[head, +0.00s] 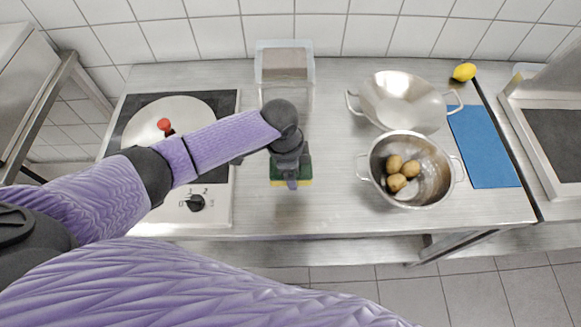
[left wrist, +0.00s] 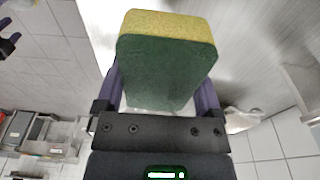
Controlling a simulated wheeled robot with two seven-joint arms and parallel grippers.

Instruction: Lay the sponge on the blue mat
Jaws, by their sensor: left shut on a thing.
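The sponge (head: 303,170), dark green with a yellow layer, is between the fingers of my left gripper (head: 291,178). In the left wrist view the sponge (left wrist: 165,60) fills the space between the two fingers, and the gripper is shut on it. In the head view it shows over the middle of the steel counter, left of the colander; its exact height above the counter is hard to tell. The blue mat (head: 484,148) lies flat on the right of the counter, and its visible part is bare.
A colander (head: 432,190) holding several potatoes (head: 397,184) and an empty steel bowl (head: 400,92) stand between the sponge and the mat. A lemon (head: 464,72) lies behind the mat. A clear container (head: 284,48) stands at the back wall. A hotplate (head: 135,115) is at left.

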